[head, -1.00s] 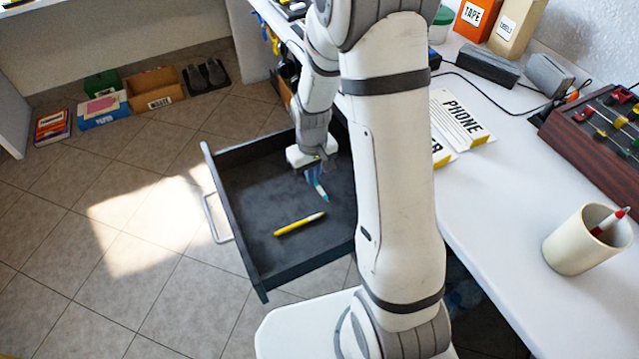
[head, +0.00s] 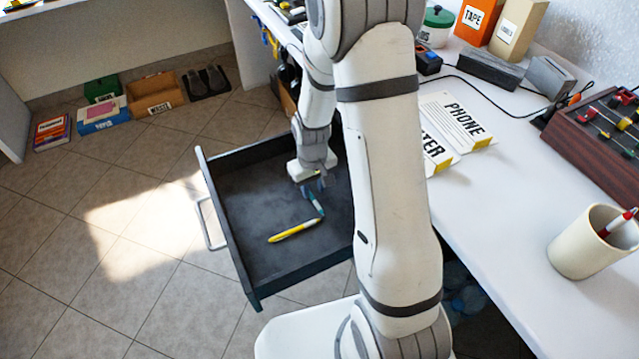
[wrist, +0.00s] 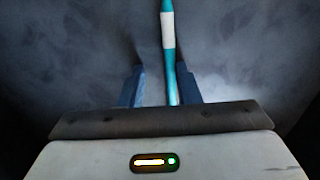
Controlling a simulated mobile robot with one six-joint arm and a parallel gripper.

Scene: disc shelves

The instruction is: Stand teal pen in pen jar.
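The teal pen (head: 317,205) has a white band and lies in the open drawer. In the wrist view the teal pen (wrist: 168,45) runs lengthwise between my two fingers, nearer the right one. My gripper (head: 314,186) is down inside the drawer over the pen. In the wrist view my gripper (wrist: 160,85) is open, with a clear gap left of the pen. The pen jar (head: 583,255), a cream cup, stands upright on the white desk at right with a red and white pen (head: 617,222) in it.
A yellow pen (head: 295,231) lies in the dark drawer (head: 250,270), close to the teal pen's lower end. The drawer walls surround my gripper. A phone sign (head: 458,118) and a rack of tools (head: 600,125) are on the desk. Desk around the jar is clear.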

